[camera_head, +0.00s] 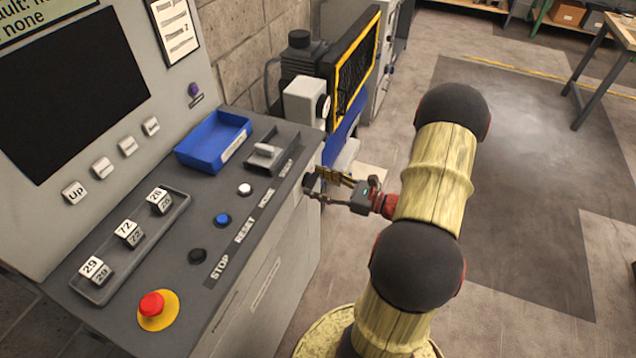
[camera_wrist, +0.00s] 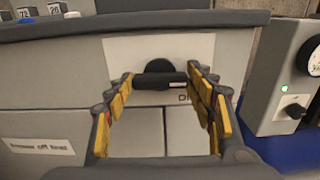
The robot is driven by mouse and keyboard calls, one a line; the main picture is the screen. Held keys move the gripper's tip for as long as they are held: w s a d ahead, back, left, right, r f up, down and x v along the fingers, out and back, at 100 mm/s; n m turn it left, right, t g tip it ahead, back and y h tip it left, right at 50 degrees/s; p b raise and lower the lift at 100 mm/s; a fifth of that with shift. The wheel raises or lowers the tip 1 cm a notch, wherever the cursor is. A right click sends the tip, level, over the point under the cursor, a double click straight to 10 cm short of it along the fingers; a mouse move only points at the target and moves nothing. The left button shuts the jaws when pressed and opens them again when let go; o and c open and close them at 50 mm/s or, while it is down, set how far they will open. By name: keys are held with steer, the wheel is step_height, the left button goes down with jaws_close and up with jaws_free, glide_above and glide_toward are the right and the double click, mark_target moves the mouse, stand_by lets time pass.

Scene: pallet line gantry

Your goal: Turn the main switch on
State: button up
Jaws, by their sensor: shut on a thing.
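A black rotary switch (camera_wrist: 151,67) with a bar handle sits on a pale plate on the front of the grey console; it appears to be the main switch. Its bar lies about level in the wrist view. Lettering beginning "DI" shows below it, partly hidden by a finger. My gripper (camera_wrist: 160,80) is shut on the bar, one yellow-padded finger at each end. In the head view my gripper (camera_head: 318,184) is at the console's front face, below the desk edge, and the switch itself is hidden there.
The console desk (camera_head: 215,283) carries a red emergency stop (camera_head: 152,305), a blue tray (camera_head: 214,139), several push buttons and number blocks. The screen (camera_head: 75,85) is dark. A grey box (camera_wrist: 287,75) with a lit green lamp and knobs stands close right of my gripper. Floor to the right is open.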

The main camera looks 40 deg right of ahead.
steer(key=shift+r+m+p, duration=0.15)
steer(key=shift+m+p, duration=0.15)
steer(key=shift+p, duration=0.35)
steer(key=m+p, duration=0.2)
steer(key=p, duration=0.2)
steer(key=shift+r+m+p, duration=0.15)
steer(key=shift+m+p, duration=0.15)
steer(key=shift+p, duration=0.1)
steer(key=m+p, duration=0.4)
steer(key=p, duration=0.1)
steer(key=shift+m+p, duration=0.3)
steer(key=shift+p, duration=0.1)
steer(key=m+p, duration=0.4)
steer(key=m, duration=0.1)
steer(key=shift+f+p, duration=0.2)
steer(key=shift+p, duration=0.2)
steer(key=m+p, duration=0.2)
steer(key=m, duration=0.3)
steer(key=shift+d+f, duration=0.1)
steer(key=shift+f, duration=0.05)
steer(key=shift+p, duration=0.3)
steer(key=o, duration=1.2)
steer(key=shift+c, duration=0.2)
